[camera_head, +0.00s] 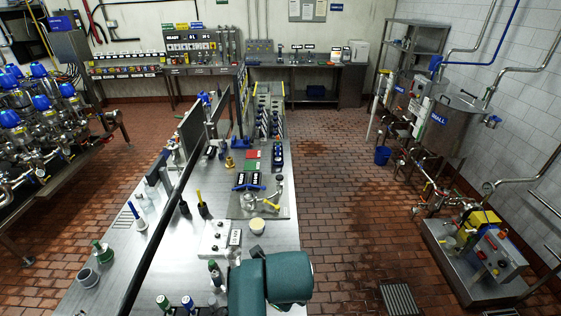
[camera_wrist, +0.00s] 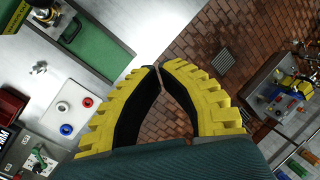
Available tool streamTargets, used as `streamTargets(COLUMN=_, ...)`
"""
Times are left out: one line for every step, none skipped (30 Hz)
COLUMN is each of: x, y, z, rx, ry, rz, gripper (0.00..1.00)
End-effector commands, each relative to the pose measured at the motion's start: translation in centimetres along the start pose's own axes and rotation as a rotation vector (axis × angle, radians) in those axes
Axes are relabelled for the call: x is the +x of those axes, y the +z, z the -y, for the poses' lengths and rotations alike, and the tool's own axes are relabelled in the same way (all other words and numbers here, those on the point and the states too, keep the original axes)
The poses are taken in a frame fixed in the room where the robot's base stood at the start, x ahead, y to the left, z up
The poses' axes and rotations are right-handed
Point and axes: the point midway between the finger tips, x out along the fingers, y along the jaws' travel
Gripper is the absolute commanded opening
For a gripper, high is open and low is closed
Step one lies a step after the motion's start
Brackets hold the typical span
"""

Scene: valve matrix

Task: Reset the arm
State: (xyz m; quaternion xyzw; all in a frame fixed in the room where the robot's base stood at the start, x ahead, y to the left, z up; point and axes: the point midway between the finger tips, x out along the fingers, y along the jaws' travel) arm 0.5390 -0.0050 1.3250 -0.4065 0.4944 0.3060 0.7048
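My gripper (camera_wrist: 159,72) shows in the wrist view with two yellow, ribbed fingers with black inner pads. Their tips meet or nearly meet, and nothing is held between them. Brick floor shows through the narrow gap behind the tips. In the head view my teal arm (camera_head: 288,277) is at the bottom centre, over the near right part of the long steel bench (camera_head: 158,254). My gripper cannot be made out in that view.
The wrist view shows a white block with red and blue rings (camera_wrist: 64,108) and a green tray (camera_wrist: 105,45). A pump skid (camera_head: 478,256) stands right.

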Motion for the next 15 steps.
streamTargets(x=-1.5, y=-0.4, z=1.5, rx=-0.067, ry=-0.098, rz=0.05, gripper=0.0)
streamTargets(x=-2.6, y=-0.6, z=2.4, rx=-0.122, ry=-0.165, rz=0.078, gripper=0.0)
streamTargets(x=-4.3, y=-0.7, z=3.6, rx=-0.205, ry=-0.263, rz=0.108, gripper=0.0)
streamTargets(x=-5.9, y=-0.9, z=4.4, rx=-0.273, ry=-0.343, rz=0.125, gripper=0.0)
streamTargets(x=-7.6, y=-1.0, z=5.2, rx=-0.347, ry=-0.427, rz=0.135, gripper=0.0)
streamTargets(x=-10.1, y=-1.2, z=6.1, rx=-0.451, ry=-0.546, rz=0.135, gripper=0.0)
streamTargets(x=-12.2, y=-1.4, z=6.7, rx=-0.531, ry=-0.639, rz=0.125, gripper=0.0)
streamTargets(x=-14.4, y=-1.6, z=7.0, rx=-0.615, ry=-0.734, rz=0.106, gripper=0.0)
streamTargets(x=-17.6, y=-1.9, z=7.4, rx=-0.729, ry=-0.867, rz=0.064, gripper=0.0)
streamTargets(x=-20.1, y=-2.1, z=7.5, rx=-0.811, ry=-0.965, rz=0.02, gripper=0.0)
streamTargets(x=-22.4, y=-2.3, z=7.4, rx=-0.891, ry=-1.058, rz=-0.033, gripper=0.0)
streamTargets(x=-25.6, y=-2.5, z=7.1, rx=-0.992, ry=-1.177, rz=-0.117, gripper=0.0)
streamTargets(x=-28.0, y=-2.7, z=6.8, rx=-1.063, ry=-1.263, rz=-0.189, gripper=0.0)
streamTargets(x=-30.3, y=-2.8, z=6.3, rx=-1.131, ry=-1.342, rz=-0.27, gripper=0.0)
streamTargets(x=-33.2, y=-3.0, z=5.7, rx=-1.209, ry=-1.438, rz=-0.388, gripper=0.0)
